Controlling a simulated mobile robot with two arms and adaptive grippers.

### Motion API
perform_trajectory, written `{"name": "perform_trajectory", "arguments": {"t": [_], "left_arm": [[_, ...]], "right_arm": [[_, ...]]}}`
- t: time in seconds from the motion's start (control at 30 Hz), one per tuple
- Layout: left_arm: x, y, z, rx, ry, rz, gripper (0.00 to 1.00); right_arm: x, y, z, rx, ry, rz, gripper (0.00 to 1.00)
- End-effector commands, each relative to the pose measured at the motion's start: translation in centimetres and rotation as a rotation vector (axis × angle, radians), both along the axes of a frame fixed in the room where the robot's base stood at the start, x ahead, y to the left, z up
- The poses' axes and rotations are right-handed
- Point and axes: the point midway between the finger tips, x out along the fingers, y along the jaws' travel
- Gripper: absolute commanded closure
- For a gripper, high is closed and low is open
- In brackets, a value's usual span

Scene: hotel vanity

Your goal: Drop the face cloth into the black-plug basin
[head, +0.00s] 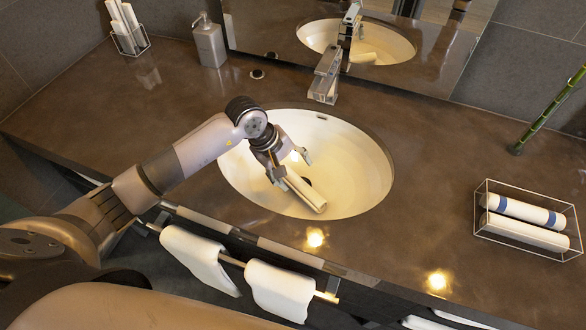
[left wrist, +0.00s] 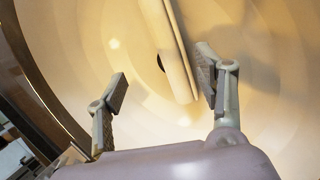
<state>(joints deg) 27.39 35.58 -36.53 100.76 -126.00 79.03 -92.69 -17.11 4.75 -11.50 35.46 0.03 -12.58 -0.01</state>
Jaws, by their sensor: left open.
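The face cloth, a cream-white roll (head: 306,192), is inside the oval cream basin (head: 361,171), lying slanted. A black plug (head: 307,181) shows at the basin's bottom, partly hidden by the roll. My left gripper (head: 289,166) is inside the basin's outline at the roll's upper end, fingers apart. In the left wrist view the roll (left wrist: 172,52) lies beyond the spread fingers (left wrist: 163,88), nearer the right finger, and the plug (left wrist: 161,62) is beside it. I cannot tell whether a finger touches the roll. My right gripper is out of view.
A faucet (head: 326,75) stands behind the basin before a mirror (head: 430,58). A soap dispenser (head: 209,42) and a holder of rolls (head: 129,40) are at back left. A wire basket (head: 485,230) with two rolls is right. Towels (head: 278,290) hang in front.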

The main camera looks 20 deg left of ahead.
Motion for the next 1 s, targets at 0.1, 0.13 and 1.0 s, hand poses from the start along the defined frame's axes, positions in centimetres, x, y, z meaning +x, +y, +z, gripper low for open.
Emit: {"name": "perform_trajectory", "arguments": {"t": [0.1, 0.13, 1.0], "left_arm": [[-0.2, 0.6, 1.4, 0.001, -0.004, 0.000, 0.37], [-0.3, 0.9, 1.9, 0.003, -0.004, 0.001, 0.37], [-2.4, 4.1, 10.7, 0.000, 0.000, 0.000, 0.37]], "right_arm": [[0.0, 0.1, 0.0, 0.001, 0.000, -0.001, 0.60], [0.0, 0.1, 0.0, 0.001, 0.000, -0.001, 0.60], [-0.1, 0.2, 0.0, 0.003, 0.001, -0.002, 0.60]]}}
